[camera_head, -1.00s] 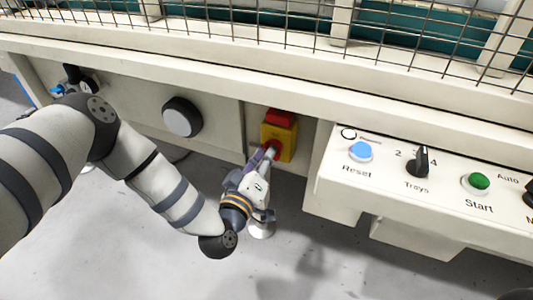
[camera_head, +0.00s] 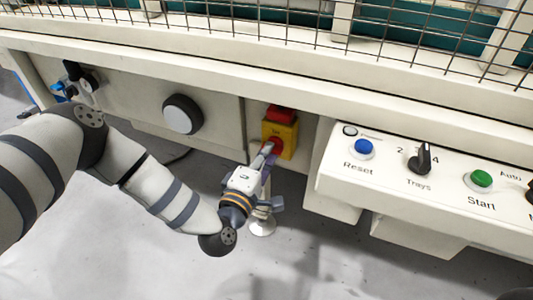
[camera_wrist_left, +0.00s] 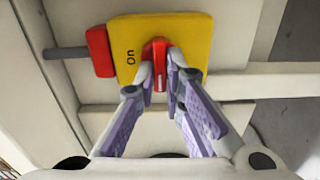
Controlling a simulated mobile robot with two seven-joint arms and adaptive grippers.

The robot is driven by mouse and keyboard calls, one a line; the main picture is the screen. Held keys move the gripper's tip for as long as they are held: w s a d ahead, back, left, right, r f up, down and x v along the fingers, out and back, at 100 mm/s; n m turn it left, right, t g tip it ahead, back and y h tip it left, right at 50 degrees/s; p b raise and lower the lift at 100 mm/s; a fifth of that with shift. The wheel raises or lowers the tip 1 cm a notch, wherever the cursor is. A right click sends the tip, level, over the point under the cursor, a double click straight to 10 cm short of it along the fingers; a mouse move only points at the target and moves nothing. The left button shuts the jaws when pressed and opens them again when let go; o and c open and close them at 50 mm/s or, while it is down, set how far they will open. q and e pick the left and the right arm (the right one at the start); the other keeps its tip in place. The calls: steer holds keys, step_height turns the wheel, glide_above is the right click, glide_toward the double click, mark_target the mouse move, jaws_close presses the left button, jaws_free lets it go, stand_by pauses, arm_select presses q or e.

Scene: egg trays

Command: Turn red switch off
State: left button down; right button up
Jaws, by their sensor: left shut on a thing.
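The red switch (camera_head: 277,146) is a knob on the front of a yellow box (camera_head: 291,133) on the machine's front panel. In the left wrist view the red switch (camera_wrist_left: 159,62) stands out from the yellow plate (camera_wrist_left: 190,35), with the word "On" beside it. My left gripper (camera_head: 266,152) reaches up to the knob from below. In the left wrist view its two fingertips (camera_wrist_left: 160,72) are closed on either side of the knob, partly hiding it. My right gripper is not in view.
A red block (camera_head: 281,112) tops the yellow box. To the right, a control panel (camera_head: 330,180) carries a blue Reset button (camera_head: 363,147), a black Trays selector (camera_head: 421,162) and a green Start button (camera_head: 481,179). A round dark-rimmed knob (camera_head: 182,115) is left. Wire mesh runs above.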

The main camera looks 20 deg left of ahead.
arm_select(q)
steer(key=shift+d+f, duration=0.1)
stand_by(0.5)
steer(key=c, duration=1.7)
jaws_free()
steer(key=s, duration=1.2)
steer(key=shift+a, duration=0.25)
